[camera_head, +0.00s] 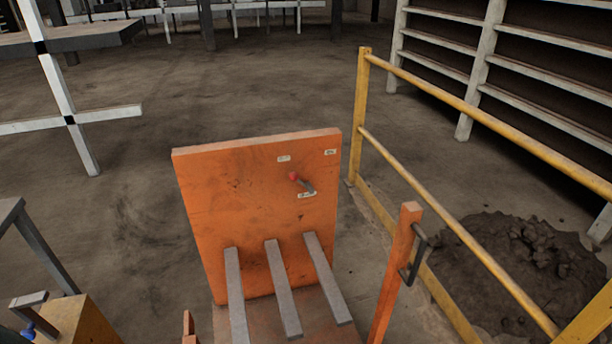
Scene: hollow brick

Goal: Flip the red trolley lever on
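The lever (307,187) is mounted on the upright orange panel of the trolley (230,210), right of the panel's middle. It has a red knob (293,176) at its upper left end and a grey shaft running down to the right. Small white labels sit around it: one above (284,158), one at the upper right (330,152) and one just below (306,195). The labels are too small to read. Neither of my grippers shows in the head view, and nothing touches the lever.
Several grey bars (281,285) stick out from the panel's lower part. An orange post with a dark handle (416,255) stands at the right. A yellow railing (440,206) runs along the right, with a dark soil heap (520,265) behind it. Concrete floor (130,190) is open at left.

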